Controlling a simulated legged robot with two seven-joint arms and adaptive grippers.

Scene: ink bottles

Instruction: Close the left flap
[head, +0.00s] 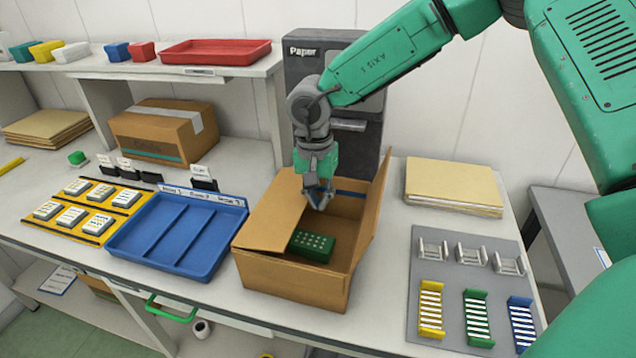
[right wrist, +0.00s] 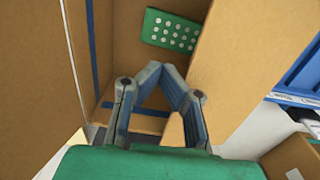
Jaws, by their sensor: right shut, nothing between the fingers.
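An open cardboard box (head: 290,285) stands on the table with a green block with white dots (head: 311,246) inside. Its left flap (head: 275,212) slants inward over the left part of the opening; it also fills the right side of the right wrist view (right wrist: 235,65). The right flap (head: 371,215) stands up. My right gripper (head: 319,196) is shut and empty, pointing down at the back of the opening, just right of the left flap. In the right wrist view its fingertips (right wrist: 162,72) meet; contact with the flap cannot be told. My left gripper is out of view.
A blue divided tray (head: 180,235) stands close on the box's left. A grey board with coloured racks (head: 470,290) and a stack of brown sheets (head: 453,187) lie to the right. A dark paper unit (head: 345,90) stands behind the box.

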